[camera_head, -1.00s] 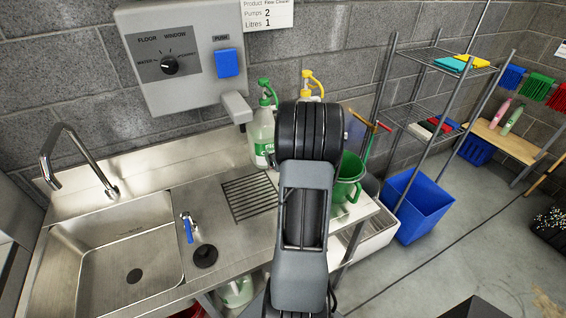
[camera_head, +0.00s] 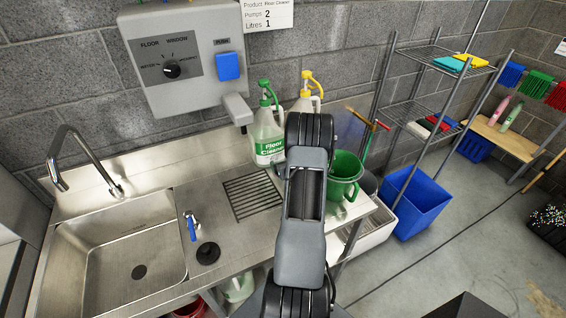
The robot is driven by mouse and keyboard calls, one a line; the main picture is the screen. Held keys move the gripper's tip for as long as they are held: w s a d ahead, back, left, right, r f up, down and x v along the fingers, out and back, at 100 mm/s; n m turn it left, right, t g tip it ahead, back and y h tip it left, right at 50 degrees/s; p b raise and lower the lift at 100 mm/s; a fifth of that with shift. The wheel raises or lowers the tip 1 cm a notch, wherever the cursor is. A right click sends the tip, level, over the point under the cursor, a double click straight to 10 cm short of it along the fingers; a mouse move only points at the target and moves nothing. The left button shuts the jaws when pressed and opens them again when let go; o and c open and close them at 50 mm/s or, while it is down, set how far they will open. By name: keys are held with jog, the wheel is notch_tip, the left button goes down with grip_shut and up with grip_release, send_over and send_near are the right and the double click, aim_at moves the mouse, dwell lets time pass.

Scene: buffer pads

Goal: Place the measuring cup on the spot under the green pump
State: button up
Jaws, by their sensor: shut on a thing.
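The clear bottle labelled Floor Cleaner (camera_head: 268,146) stands at the back of the steel counter, against the wall. Its green pump (camera_head: 265,88) is on top, and the counter just in front of it is partly covered by my arm. A green jug-like cup (camera_head: 346,168), which looks like the measuring cup, appears upright at the right end of the counter. Its left side is behind my arm. My gripper is hidden behind my own arm links, so I cannot see its fingers or whether it touches the cup.
A bottle with a yellow pump (camera_head: 312,82) stands right of the green-pump bottle. A drain grate (camera_head: 252,196) lies left of my arm. The sink (camera_head: 120,255), tap (camera_head: 85,155) and wall dispenser (camera_head: 185,60) are at left. A blue bin (camera_head: 415,205) and wire shelf (camera_head: 440,95) are at right.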

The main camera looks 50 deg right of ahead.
jog(key=shift+f+b, duration=0.25)
jog(key=shift+b, duration=0.1)
jog(key=o, duration=0.9)
jog(key=shift+r, duration=0.1)
